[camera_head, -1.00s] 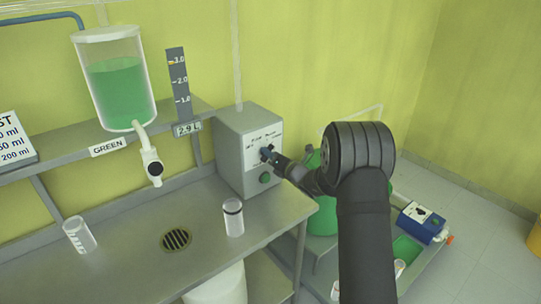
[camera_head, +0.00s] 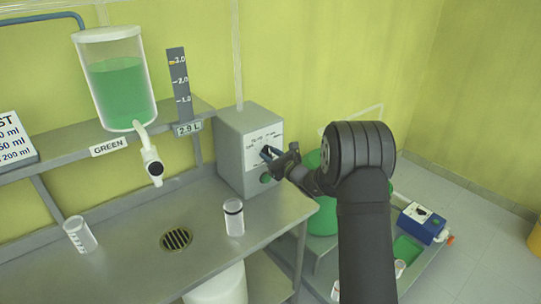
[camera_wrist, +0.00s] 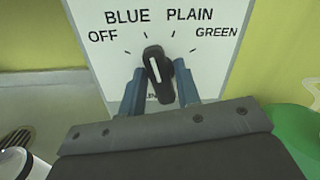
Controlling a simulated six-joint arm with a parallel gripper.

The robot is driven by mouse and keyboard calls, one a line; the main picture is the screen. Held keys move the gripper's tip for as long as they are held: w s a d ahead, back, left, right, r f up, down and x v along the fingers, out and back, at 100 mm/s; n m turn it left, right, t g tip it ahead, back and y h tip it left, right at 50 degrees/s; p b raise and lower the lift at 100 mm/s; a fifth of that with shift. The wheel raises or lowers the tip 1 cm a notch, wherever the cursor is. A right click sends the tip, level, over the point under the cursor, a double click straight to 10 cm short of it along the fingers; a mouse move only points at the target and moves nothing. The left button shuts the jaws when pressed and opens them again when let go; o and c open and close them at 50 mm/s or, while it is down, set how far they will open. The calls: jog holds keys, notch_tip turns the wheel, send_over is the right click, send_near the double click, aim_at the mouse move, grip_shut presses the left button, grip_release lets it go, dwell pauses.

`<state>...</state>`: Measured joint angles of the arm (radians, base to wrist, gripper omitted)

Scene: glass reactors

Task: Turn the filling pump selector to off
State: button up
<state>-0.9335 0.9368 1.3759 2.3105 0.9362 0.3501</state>
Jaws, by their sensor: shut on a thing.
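The black selector knob (camera_wrist: 165,96) sits on the white panel (camera_wrist: 110,70) marked OFF, BLUE, PLAIN and GREEN. Its white pointer line tilts slightly left of straight up, towards the BLUE mark. My gripper (camera_wrist: 161,82) is shut on the knob, with one blue finger on each side of it. In the head view my gripper (camera_head: 268,153) is at the front of the grey pump box (camera_head: 230,140), and its fingers largely hide the knob there. A green round button (camera_head: 265,178) is just below on the box.
A clear cup with a dark rim (camera_head: 234,217) stands on the steel bench (camera_head: 130,245) in front of the box. A green container (camera_head: 322,222) stands right, behind my arm.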

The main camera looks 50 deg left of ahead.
jog(key=n, duration=0.4)
jog(key=shift+n, duration=0.3)
jog(key=n, duration=0.4)
jog(key=shift+s+n, duration=0.1)
jog(key=shift+n, duration=0.2)
jog(key=o, duration=0.8)
jog(key=shift+c, duration=0.2)
jog(key=d, duration=1.7)
jog(key=shift+d, duration=0.25)
jog(key=a, duration=1.7)
jog(key=shift+a, duration=0.25)
